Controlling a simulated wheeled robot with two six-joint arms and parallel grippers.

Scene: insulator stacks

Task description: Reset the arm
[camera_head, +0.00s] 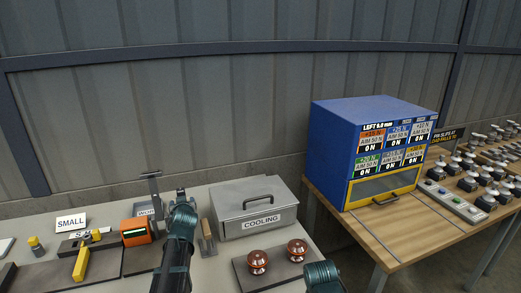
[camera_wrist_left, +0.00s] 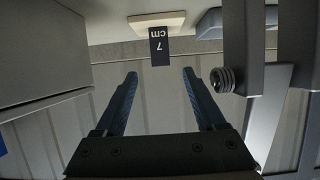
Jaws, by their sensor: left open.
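My left arm (camera_head: 178,250) reaches up from the bottom of the head view, over the grey bench. Its gripper (camera_head: 181,194) is at the far end, left of the grey COOLING box (camera_head: 255,208). In the left wrist view the left gripper (camera_wrist_left: 159,76) shows two dark blue fingers spread wide, with nothing between them. A small dark "7 cm" tag (camera_wrist_left: 159,46) on a pale block shows beyond the fingertips. A dark joint of my right arm (camera_head: 323,276) shows at the bottom edge; its gripper is out of the picture.
Two copper-coloured insulators (camera_head: 258,262) sit on a dark plate in front of the box. An orange device (camera_head: 137,231) and a yellow-handled tool (camera_head: 81,262) lie at left. A blue cabinet (camera_head: 331,150) stands on a wooden table (camera_head: 427,238); many insulators stand farther right.

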